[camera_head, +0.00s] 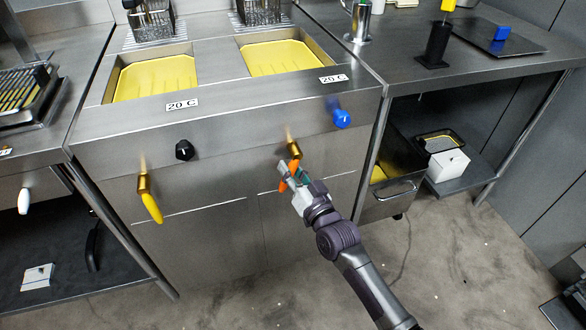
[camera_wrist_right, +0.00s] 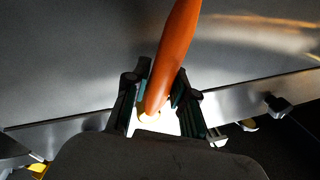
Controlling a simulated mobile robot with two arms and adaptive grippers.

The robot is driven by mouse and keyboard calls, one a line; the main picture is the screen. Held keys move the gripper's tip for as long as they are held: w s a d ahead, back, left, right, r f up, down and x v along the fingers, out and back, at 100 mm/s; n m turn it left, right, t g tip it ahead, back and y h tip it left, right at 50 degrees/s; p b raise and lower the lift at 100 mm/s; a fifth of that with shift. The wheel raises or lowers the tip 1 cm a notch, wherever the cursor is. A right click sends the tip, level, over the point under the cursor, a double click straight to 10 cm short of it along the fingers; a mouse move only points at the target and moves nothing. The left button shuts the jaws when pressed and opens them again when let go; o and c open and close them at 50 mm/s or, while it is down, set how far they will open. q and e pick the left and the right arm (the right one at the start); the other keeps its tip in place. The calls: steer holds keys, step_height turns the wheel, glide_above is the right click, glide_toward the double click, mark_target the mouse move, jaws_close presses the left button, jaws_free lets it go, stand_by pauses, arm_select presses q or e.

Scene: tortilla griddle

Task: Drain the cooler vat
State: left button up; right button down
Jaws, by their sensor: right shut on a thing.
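The fryer has two vats of yellow oil, the left vat (camera_head: 113,84) and the right vat (camera_head: 321,62). The left label (camera_head: 182,104) and the right label (camera_head: 333,78) both read 20 C. A yellow drain handle (camera_head: 151,207) hangs below the left vat. An orange drain handle (camera_head: 283,186) hangs below the right vat and fills the middle of the wrist view (camera_wrist_right: 178,50). My right gripper (camera_head: 292,180) is shut on the orange handle; its fingers (camera_wrist_right: 160,104) sit on either side of the lower end. My left gripper is out of view.
A black knob (camera_head: 184,150) and a blue knob (camera_head: 342,118) are on the front panel. Wire baskets (camera_head: 152,22) stand behind the vats. An open metal bin (camera_head: 393,207) is at the lower right, beside a white box (camera_head: 447,164) on a shelf. The floor in front is clear.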

steer(key=shift+s+a+r+m, duration=0.15)
steer(key=shift+a+m, duration=0.2)
steer(key=shift+m, duration=0.75)
steer(key=m, duration=0.2)
steer(key=m+t, duration=0.1)
steer(key=shift+a+r, duration=0.3)
steer(key=shift+a, duration=0.05)
steer(key=m, duration=0.3)
steer(key=shift+s+a+r+t+h+p, duration=0.15)
steer(key=shift+a+r+t+h+p, duration=0.15)
steer(key=shift+r, duration=0.1)
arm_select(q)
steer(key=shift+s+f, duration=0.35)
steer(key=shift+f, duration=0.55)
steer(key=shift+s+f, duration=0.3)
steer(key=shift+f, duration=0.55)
arm_select(e)
steer(key=shift+s+a+r+m+t+h, duration=0.15)
steer(key=shift+r+m+h, duration=0.15)
steer(key=shift+m, duration=0.75)
steer(key=shift+w+a+r+m+t+h, duration=0.1)
steer(key=shift+r+m+t+h, duration=0.15)
steer(key=shift+m, duration=0.8)
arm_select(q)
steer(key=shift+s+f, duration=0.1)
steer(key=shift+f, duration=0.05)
